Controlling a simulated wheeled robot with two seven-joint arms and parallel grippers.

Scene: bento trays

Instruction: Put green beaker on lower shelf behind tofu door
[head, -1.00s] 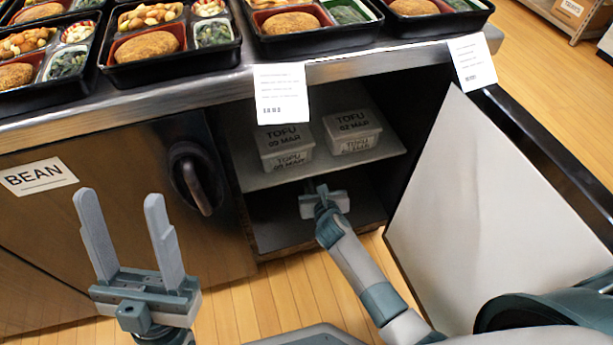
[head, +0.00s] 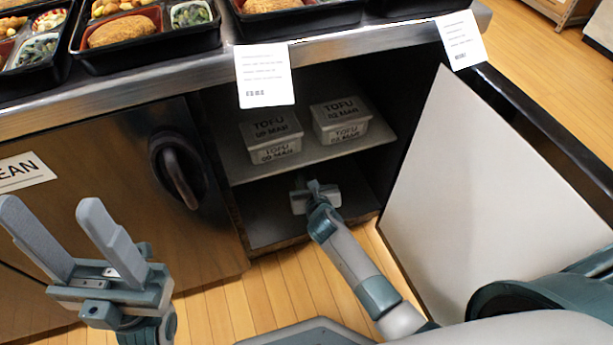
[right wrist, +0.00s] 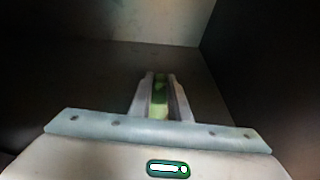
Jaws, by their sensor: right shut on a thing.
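The green beaker (right wrist: 160,94) shows in the right wrist view as a narrow green strip between the fingers of my right gripper (right wrist: 160,88), which is shut on it. In the head view my right gripper (head: 312,188) reaches into the open cupboard, over the lower shelf (head: 262,222) and below the upper shelf; there the beaker is hidden by the gripper and arm. Whether the beaker touches the shelf I cannot tell. The tofu door (head: 480,185) stands open at the right. My left gripper (head: 45,228) is open and empty in front of the bean door.
Two tofu tubs (head: 271,137) sit on the upper shelf (head: 240,172) above my right gripper. The shut bean door (head: 110,170) has a dark handle (head: 178,170). Bento trays (head: 150,50) stand on the counter (head: 330,45). Paper labels (head: 264,76) hang from its edge.

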